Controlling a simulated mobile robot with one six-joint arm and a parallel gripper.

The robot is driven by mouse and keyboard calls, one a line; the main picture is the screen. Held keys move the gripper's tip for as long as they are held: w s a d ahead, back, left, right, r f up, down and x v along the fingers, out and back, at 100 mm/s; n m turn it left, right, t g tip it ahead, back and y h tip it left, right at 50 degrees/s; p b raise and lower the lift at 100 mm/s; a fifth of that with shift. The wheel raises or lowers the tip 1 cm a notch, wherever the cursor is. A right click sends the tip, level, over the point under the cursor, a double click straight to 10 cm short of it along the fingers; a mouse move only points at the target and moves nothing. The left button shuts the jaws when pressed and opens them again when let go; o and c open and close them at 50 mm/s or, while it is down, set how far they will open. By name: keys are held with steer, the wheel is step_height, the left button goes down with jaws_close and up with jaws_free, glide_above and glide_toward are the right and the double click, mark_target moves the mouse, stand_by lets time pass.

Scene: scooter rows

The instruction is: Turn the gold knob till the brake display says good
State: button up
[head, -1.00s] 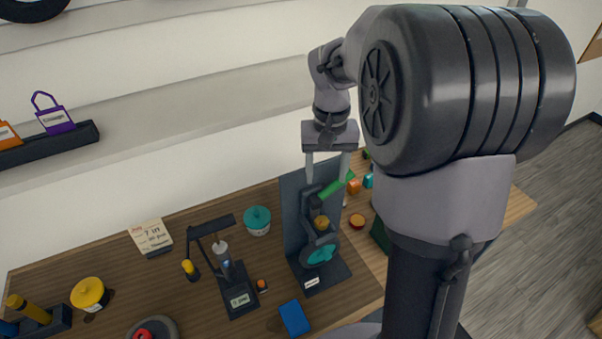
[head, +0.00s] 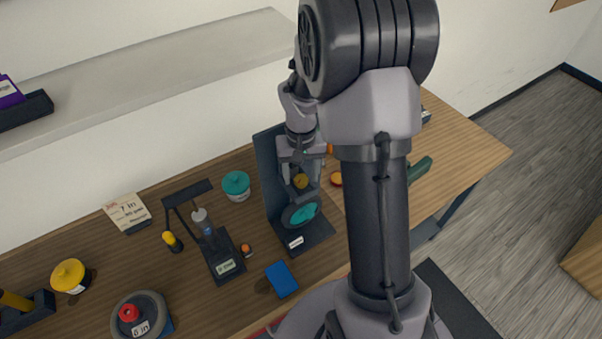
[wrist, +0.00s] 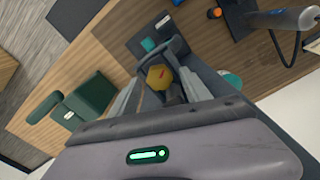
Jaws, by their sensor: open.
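The gold knob (head: 300,181) sits on a dark upright stand (head: 268,172) above a teal disc (head: 303,213). In the wrist view the knob (wrist: 160,78) is a gold, many-sided cap with a red mark. My gripper (head: 299,172) reaches down in front of the stand at the knob. In the wrist view its open fingers (wrist: 162,72) lie on either side of the knob; I cannot tell whether they touch it. A small white label (head: 295,243) on the stand's base is too small to read. I see no readable brake display.
A blue block (head: 282,279) lies in front of the stand. A teal jar (head: 236,185) and a lamp-like rig (head: 206,232) stand to its left. A dark green box (wrist: 90,98) shows left in the wrist view. The tabletop right of my arm is mostly clear.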

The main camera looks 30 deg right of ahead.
mark_target(301, 177)
jaws_close()
steer(key=shift+f+m+b, duration=0.15)
steer(key=shift+m+b, duration=0.4)
steer(key=shift+m, duration=0.05)
jaws_free()
step_height(301, 177, up, 18)
steer(key=p, duration=0.3)
steer(key=shift+f, duration=0.15)
